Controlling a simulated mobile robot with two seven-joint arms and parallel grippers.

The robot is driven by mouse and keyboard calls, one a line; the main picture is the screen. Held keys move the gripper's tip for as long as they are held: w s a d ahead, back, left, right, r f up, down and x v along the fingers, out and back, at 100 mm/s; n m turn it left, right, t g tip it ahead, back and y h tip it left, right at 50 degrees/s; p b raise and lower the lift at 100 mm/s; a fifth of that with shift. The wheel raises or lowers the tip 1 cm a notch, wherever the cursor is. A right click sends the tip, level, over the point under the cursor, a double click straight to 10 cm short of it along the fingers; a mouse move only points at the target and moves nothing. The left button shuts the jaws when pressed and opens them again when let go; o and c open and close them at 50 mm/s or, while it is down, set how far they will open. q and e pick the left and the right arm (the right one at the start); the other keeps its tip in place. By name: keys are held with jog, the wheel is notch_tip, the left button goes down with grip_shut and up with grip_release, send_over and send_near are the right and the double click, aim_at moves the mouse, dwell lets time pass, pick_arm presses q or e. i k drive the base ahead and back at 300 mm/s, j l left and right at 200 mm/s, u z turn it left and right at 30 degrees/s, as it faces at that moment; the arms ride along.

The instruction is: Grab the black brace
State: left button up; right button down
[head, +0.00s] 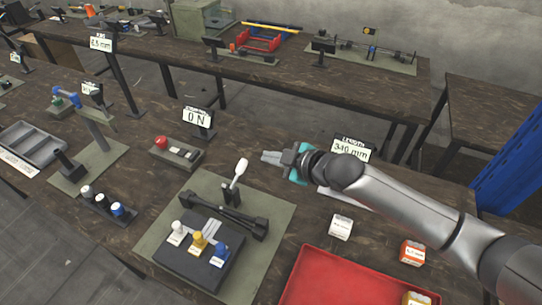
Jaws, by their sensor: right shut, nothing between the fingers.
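A long black bar with thicker ends, which looks like the black brace (223,216), lies on the olive mat (268,240) on the near bench. It sits just behind a black block with white, yellow and blue knobs (200,250). A black post with a white-tipped lever (237,178) stands right behind the bar and hides a little of it. My right gripper (268,157) reaches in from the right, beyond the bar and above the bench. It is shut and empty, apart from the bar. My left gripper is out of view.
A red-button box (176,152) and the "0 N" display (198,118) stand left of my gripper. The "340 mm" display (351,149) is close behind my right arm.

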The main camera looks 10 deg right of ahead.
aim_at(187, 199)
jog(key=k+j, duration=0.15)
jog(key=k, duration=0.35)
jog(key=k+j, duration=0.15)
jog(key=k, duration=0.35)
jog(key=k+j, duration=0.15)
jog(key=k, duration=0.3)
